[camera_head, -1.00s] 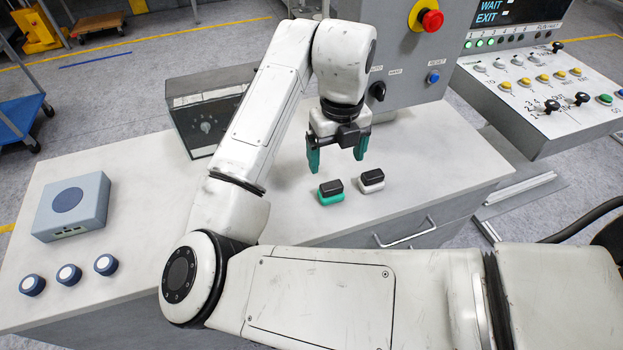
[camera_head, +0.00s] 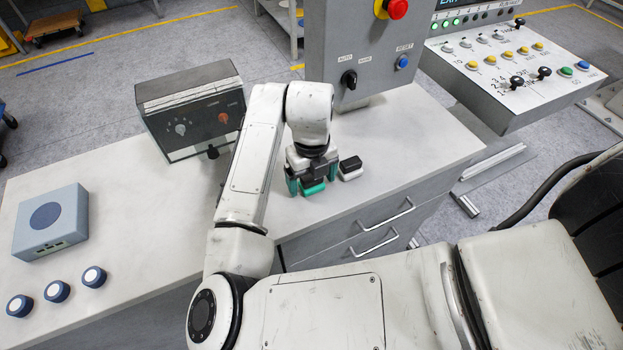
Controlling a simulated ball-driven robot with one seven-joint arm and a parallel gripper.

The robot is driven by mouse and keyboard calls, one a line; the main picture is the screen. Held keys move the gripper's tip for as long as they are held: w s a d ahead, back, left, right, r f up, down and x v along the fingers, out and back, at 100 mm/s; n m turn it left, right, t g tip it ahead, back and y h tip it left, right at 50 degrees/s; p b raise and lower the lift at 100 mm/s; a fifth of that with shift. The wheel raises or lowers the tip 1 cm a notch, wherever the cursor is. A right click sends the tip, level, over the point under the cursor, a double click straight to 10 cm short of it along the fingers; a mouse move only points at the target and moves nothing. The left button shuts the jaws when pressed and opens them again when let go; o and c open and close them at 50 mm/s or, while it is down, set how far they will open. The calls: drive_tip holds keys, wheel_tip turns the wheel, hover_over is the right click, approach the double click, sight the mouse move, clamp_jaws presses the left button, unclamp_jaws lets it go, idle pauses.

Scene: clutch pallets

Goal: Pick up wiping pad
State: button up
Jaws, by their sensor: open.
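Two small pads with black tops stand on the light worktop (camera_head: 400,140). One has a green base (camera_head: 312,189) and the other has a white base (camera_head: 351,175). I cannot tell from their look alone which one the task means. My gripper (camera_head: 312,182) is open, pointing down, with its green fingers low on either side of the green-based pad. The gripper hides most of that pad's black top. Whether the fingers touch it I cannot tell. The white-based pad stands just to the right of the right finger.
A grey control box (camera_head: 193,108) stands behind and left of my arm. A cabinet with a red button (camera_head: 397,9) rises behind the pads. A blue-grey box (camera_head: 51,222) and three round blue-and-white pieces (camera_head: 57,291) are at the left. The worktop right of the pads is clear.

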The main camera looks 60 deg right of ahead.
drive_tip(key=shift+f, duration=0.1)
drive_tip(key=c, duration=1.1)
drive_tip(key=shift+c, duration=0.3)
